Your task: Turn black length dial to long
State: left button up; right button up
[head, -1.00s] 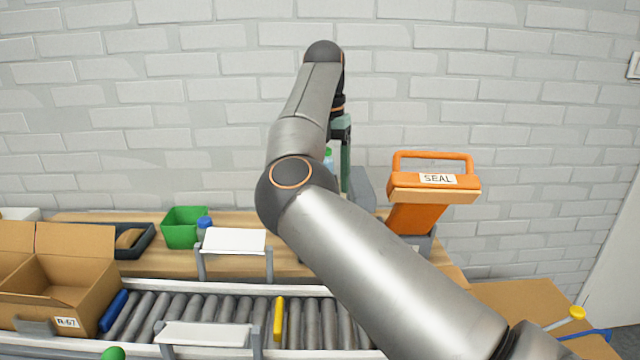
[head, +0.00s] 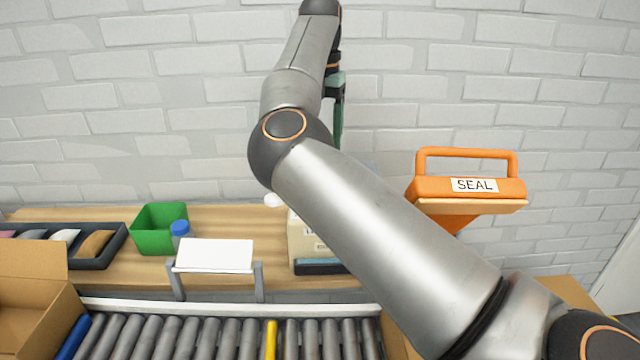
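I cannot make out a black length dial in the head view; my arm covers part of the bench. A beige box-shaped unit (head: 303,240) with a label and a dark base stands on the bench, its right part hidden behind my arm. My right arm comes in from the lower right and reaches up across the middle. My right gripper (head: 338,112) hangs from its far end, dark green, in front of the brick wall, above and apart from the beige unit. It is seen side-on, so its opening is unclear. My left gripper is out of view.
An orange sealer marked SEAL (head: 470,188) stands to the right. A green bin (head: 157,236), blue-capped bottle (head: 181,231), blank white sign (head: 215,254) and dark tray (head: 112,252) are to the left. A roller conveyor (head: 195,338) and open carton (head: 40,300) are in front.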

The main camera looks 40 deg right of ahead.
notch_tip(320, 180, down, 12)
jog(key=shift+r, duration=0.15)
dwell(0.3)
grip_shut()
dwell(0.4)
